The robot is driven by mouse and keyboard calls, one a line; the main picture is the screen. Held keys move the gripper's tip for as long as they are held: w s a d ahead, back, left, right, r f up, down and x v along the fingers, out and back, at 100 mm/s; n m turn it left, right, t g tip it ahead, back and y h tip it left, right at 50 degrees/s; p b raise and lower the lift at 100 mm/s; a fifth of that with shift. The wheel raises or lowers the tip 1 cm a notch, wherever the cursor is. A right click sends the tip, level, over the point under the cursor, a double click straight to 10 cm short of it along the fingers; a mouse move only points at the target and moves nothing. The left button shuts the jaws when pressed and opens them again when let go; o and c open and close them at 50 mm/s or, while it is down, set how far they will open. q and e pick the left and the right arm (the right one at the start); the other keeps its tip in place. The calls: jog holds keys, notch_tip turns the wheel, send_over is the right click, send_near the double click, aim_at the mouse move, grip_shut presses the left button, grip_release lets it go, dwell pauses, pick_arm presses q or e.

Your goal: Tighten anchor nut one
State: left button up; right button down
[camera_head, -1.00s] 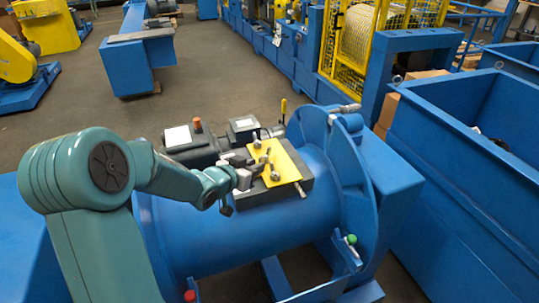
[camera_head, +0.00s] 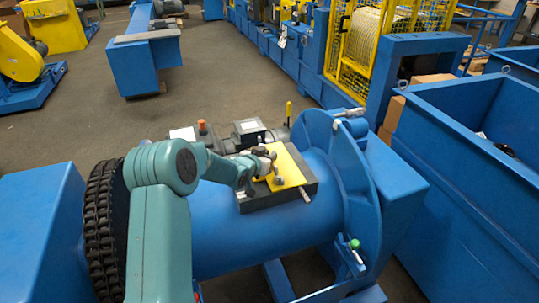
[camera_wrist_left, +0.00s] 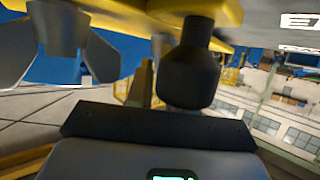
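A yellow plate (camera_head: 290,168) lies on a dark block (camera_head: 310,180) on top of a large blue drum (camera_head: 270,230). Small grey metal fittings (camera_head: 278,179) stand on the plate; which one is anchor nut one I cannot tell. My left gripper (camera_head: 264,165) is over the plate's left side, close to the fittings and partly covering them. Whether it touches one is unclear. In the left wrist view a grey wing-shaped fitting (camera_wrist_left: 58,28) and a dark rounded knob (camera_wrist_left: 190,75) show close up against yellow. The finger opening is not clear. My right gripper is not in view.
A black chain (camera_head: 105,230) loops at the drum's left. A blue flange (camera_head: 340,165) with a green knob (camera_head: 354,243) stands at its right. A dark motor-like unit (camera_head: 249,132) is behind the plate. A blue bin (camera_head: 470,200) fills the right.

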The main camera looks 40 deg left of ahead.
pick_arm(q)
jog(key=shift+w+f, duration=0.2)
jog(key=shift+w, duration=0.3)
